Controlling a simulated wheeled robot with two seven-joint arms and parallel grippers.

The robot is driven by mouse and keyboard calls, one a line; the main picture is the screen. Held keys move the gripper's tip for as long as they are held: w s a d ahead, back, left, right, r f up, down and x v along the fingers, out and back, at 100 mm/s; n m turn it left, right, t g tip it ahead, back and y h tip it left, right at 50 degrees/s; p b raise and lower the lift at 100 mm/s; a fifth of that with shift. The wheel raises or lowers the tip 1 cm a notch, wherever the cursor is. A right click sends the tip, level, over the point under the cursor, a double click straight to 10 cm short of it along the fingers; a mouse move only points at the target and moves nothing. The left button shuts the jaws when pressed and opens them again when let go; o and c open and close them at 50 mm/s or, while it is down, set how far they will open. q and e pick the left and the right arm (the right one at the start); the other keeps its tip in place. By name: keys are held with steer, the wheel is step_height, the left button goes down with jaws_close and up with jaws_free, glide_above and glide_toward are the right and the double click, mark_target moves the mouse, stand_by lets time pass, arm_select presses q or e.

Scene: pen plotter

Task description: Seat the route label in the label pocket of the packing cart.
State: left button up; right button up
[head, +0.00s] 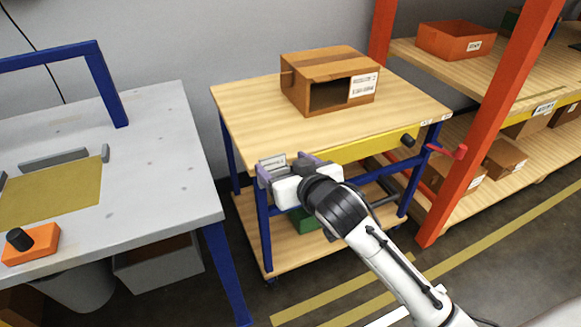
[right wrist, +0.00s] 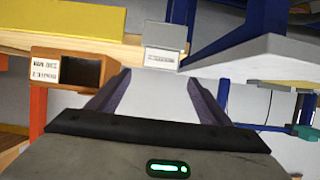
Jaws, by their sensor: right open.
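The packing cart (head: 235,103) has a wooden top, blue legs and a yellow front bar. A grey label pocket (right wrist: 165,32) is at the cart top's edge in the right wrist view, which shows the scene upside down. The pale route label (right wrist: 161,57), with dark print, shows at the pocket; in the head view the label (head: 271,161) is at the cart's front left corner. How deep it sits I cannot tell. My right gripper (head: 284,166) is open, its purple fingers (right wrist: 156,88) apart and empty, short of the label. My left gripper is not in view.
An open cardboard box (head: 300,65) with a white label stands on the cart top. A grey workbench (head: 170,140) is at the left. An orange-posted shelf (head: 457,150) and a red handle (head: 447,151) are at the right.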

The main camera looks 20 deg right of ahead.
steer(key=s+a+f+n+g+y, duration=0.1)
steer(key=s+f+g, duration=0.1)
steer(key=s+f, duration=1)
steer(key=s+a+f+g+y, duration=0.1)
steer(key=s+a+f+g, duration=0.1)
steer(key=s+f, duration=1)
steer(key=s+g, duration=0.1)
steer(key=s, duration=0.3)
steer(key=shift+a+f+n, duration=0.25)
steer(key=shift+f+n, duration=0.1)
steer(key=shift+n, duration=0.05)
steer(key=shift+d+r+p, duration=0.1)
steer(key=shift+p, duration=0.25)
